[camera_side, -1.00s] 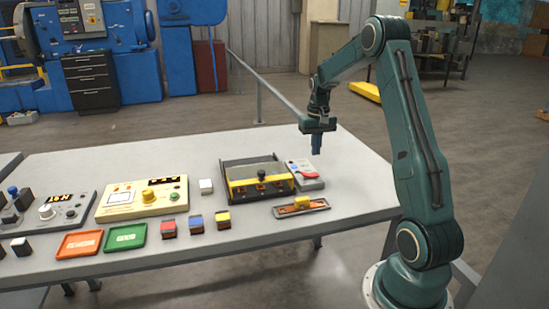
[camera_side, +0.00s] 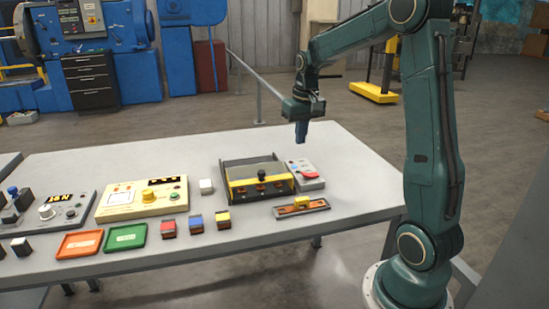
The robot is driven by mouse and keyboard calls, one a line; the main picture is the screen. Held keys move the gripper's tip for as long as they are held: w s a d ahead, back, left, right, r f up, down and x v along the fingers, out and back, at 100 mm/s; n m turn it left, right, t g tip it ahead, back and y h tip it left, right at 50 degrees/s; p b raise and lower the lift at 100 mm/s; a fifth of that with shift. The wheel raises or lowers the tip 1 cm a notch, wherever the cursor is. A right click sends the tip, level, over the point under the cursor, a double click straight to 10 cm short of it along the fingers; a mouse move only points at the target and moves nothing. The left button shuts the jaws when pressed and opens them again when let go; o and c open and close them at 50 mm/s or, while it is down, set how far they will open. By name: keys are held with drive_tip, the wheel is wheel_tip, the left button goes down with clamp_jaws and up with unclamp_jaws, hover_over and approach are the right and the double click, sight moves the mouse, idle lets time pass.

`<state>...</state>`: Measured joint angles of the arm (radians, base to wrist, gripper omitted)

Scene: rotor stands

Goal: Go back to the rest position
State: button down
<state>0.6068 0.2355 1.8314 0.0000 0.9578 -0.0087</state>
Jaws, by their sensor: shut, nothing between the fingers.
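My gripper (camera_side: 300,134) points straight down in the air above the right part of the table, above and behind the small grey box with a red button (camera_side: 309,174). Its fingers are shut with nothing between them. It is apart from everything on the table. My green arm reaches to it from the right side of the picture.
Several small coloured blocks (camera_side: 196,223), an orange tray (camera_side: 80,243) and a green tray (camera_side: 125,237) lie in front.

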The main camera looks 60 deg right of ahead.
drive_tip(key=s+a+r+n+t, duration=0.1)
drive_tip(key=s+a+r+n, duration=0.1)
drive_tip(key=s+a, duration=0.35)
drive_tip(key=s+a+r+n+t, duration=0.1)
drive_tip(key=s+a+r, duration=0.15)
drive_tip(key=a, duration=0.55)
drive_tip(key=s+a+r+n+t, duration=0.1)
drive_tip(key=s+a+r+n, duration=0.15)
drive_tip(key=a, duration=0.35)
drive_tip(key=s+a+f+n+t, duration=0.1)
drive_tip(key=s+a, duration=0.3)
drive_tip(key=s, duration=0.2)
drive_tip(key=shift+s+a+f+y, duration=0.15)
drive_tip(key=shift+s+a+y, duration=0.2)
drive_tip(key=shift+a+y, duration=0.05)
